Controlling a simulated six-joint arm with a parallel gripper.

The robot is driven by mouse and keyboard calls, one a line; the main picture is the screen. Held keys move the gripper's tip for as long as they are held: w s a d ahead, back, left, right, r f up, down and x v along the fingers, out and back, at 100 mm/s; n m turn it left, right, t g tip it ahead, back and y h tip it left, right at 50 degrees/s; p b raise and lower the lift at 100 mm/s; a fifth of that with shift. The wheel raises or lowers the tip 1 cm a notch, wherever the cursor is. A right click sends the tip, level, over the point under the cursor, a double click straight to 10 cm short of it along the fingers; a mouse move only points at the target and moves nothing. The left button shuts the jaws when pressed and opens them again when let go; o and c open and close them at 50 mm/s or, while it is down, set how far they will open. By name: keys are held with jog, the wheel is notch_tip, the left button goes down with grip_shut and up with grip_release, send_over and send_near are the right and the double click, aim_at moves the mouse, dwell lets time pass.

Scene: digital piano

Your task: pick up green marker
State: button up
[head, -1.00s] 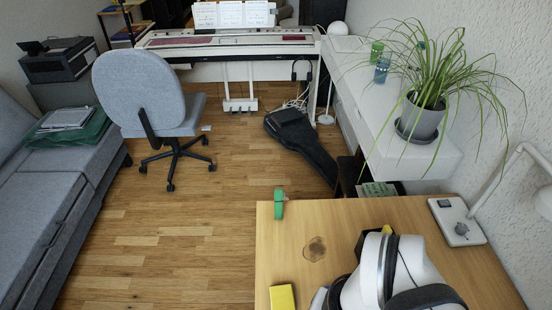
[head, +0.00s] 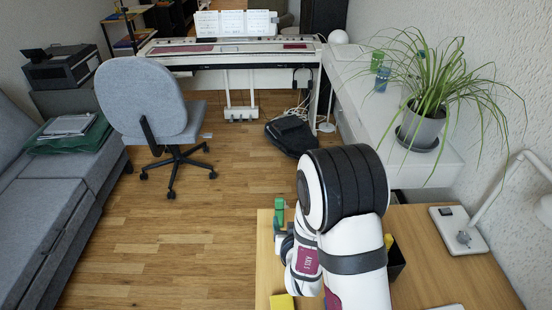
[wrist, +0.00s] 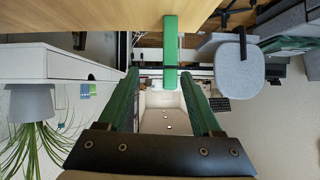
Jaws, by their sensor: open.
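The green marker (head: 279,206) is at the far left corner of the wooden table in the head view. In the wrist view the green marker (wrist: 170,45) is a long upright bar against the table edge, ahead of my gripper. My gripper (wrist: 160,76) is open with nothing held. Its two green fingers stand on either side of the line to the marker, and the marker's near end shows between or just beyond the fingertips; I cannot tell which. In the head view my arm reaches to the marker and hides most of the gripper.
On the wooden table (head: 440,280) are a yellow block (head: 282,301) at the front left and a dark box (head: 396,260) beside my arm, partly hidden. A lamp base (head: 458,230) stands at the right. A potted plant (head: 421,125) is on the white shelf behind.

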aim_at(280, 212)
jog(key=shift+n+t+y, duration=0.3)
jog(key=shift+n+t, duration=0.4)
jog(key=shift+n, duration=0.1)
jog(key=x, duration=0.3)
jog(key=a+x, duration=0.1)
jog(key=x, duration=0.4)
jog(key=shift+a+f, duration=0.2)
jog(key=shift+f, duration=0.3)
grip_shut()
